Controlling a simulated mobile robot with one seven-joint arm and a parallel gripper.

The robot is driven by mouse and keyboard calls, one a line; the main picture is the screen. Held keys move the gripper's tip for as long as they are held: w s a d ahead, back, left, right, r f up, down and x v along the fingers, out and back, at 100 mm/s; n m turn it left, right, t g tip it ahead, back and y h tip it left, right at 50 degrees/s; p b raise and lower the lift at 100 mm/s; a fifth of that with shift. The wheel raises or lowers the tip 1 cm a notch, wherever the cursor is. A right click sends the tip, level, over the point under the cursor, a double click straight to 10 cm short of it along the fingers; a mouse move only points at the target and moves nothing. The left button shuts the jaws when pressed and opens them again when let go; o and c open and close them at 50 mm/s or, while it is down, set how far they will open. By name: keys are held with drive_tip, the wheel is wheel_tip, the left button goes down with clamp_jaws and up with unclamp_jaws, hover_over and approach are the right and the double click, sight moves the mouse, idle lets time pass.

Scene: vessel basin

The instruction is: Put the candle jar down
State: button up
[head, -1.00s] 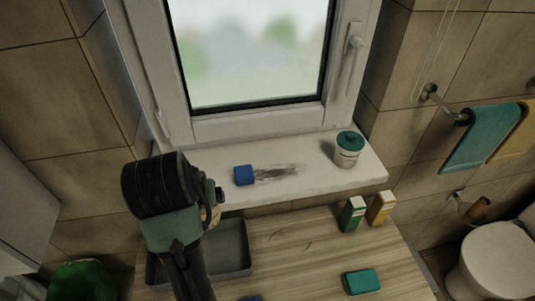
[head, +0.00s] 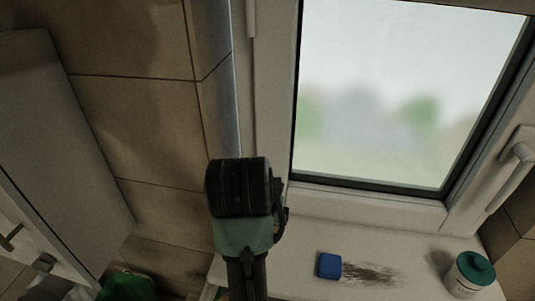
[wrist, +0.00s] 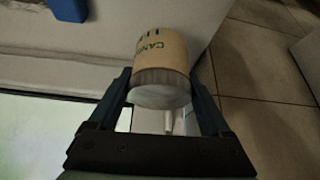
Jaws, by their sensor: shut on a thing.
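The candle jar (wrist: 162,62) shows in the wrist view as a beige cylinder with green lettering and a greyish end towards the camera. It sits between my gripper's two fingers (wrist: 164,98), which are shut on it. In the head view my gripper (head: 281,205) is in front of the window's left frame, left of the blue block, largely masked by my own wrist. I cannot make out the jar there. Whether the jar touches any surface is not clear.
The pale window sill (head: 400,235) holds a blue block (head: 329,266), a dark smudge (head: 372,274) and a white jar with a teal lid (head: 470,273). The tiled wall and a grey cabinet (head: 55,150) stand left. A green bag (head: 127,286) lies low left.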

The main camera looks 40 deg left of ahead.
drive_tip(key=shift+f+p, duration=0.55)
drive_tip(key=shift+f, duration=2.65)
drive_tip(key=o, duration=1.3)
drive_tip(key=shift+f, duration=0.15)
drive_tip(key=shift+p+v, duration=2.45)
drive_tip(key=shift+v, duration=3.75)
drive_tip(key=shift+w+a, duration=0.1)
